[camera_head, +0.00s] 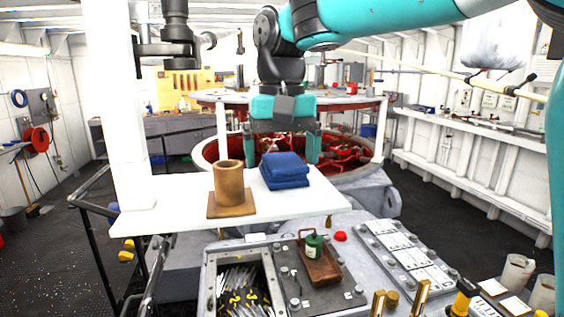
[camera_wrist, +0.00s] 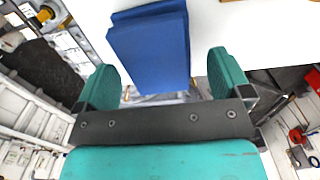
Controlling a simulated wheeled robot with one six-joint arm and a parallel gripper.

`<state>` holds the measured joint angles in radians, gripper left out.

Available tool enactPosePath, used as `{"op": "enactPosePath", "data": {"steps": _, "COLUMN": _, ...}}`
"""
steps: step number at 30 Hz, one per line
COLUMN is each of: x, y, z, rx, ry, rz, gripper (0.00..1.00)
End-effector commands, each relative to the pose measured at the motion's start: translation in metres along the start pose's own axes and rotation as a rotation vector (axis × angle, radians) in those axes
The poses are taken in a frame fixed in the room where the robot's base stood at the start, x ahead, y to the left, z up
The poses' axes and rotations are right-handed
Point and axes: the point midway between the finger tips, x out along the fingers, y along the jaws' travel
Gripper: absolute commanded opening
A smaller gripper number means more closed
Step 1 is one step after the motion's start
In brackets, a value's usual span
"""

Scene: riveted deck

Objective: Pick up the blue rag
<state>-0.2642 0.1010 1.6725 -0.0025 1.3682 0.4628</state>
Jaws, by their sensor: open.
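The blue rag (camera_head: 284,170) lies folded in a stack on a white shelf (camera_head: 185,222) in the head view, close to the shelf's far right edge. In the wrist view the rag (camera_wrist: 150,50) fills the upper middle. My gripper (camera_head: 282,150) is at the far side of the rag, fingers pointing down. In the wrist view my gripper (camera_wrist: 168,82) is open, with one green finger on each side and the rag's near end just ahead of and partly between them. I cannot tell whether either finger touches it. Nothing is held.
A brown cylindrical cup (camera_head: 229,183) stands on a brown square base (camera_head: 231,204) left of the rag. A white post (camera_head: 128,110) rises at the shelf's left. Below are a grey panel with a brown tray (camera_head: 319,262), a green container and a tool bin (camera_head: 240,285).

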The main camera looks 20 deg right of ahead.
Motion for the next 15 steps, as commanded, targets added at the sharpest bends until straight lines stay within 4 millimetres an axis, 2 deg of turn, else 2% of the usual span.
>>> {"op": "enactPosePath", "data": {"steps": 3, "x": 0.0079, "y": 0.0002, "z": 0.0003, "rx": 0.001, "ry": -0.001, "rz": 0.0, "gripper": 0.96}}
{"op": "enactPosePath", "data": {"steps": 10, "x": 0.0094, "y": 0.0, "z": 0.0001, "rx": 0.0, "ry": 0.0, "rz": -0.001, "gripper": 0.93}}
{"op": "enactPosePath", "data": {"steps": 15, "x": 0.0092, "y": 0.0, "z": 0.0001, "rx": 0.0, "ry": 0.0, "rz": -0.001, "gripper": 0.54}}
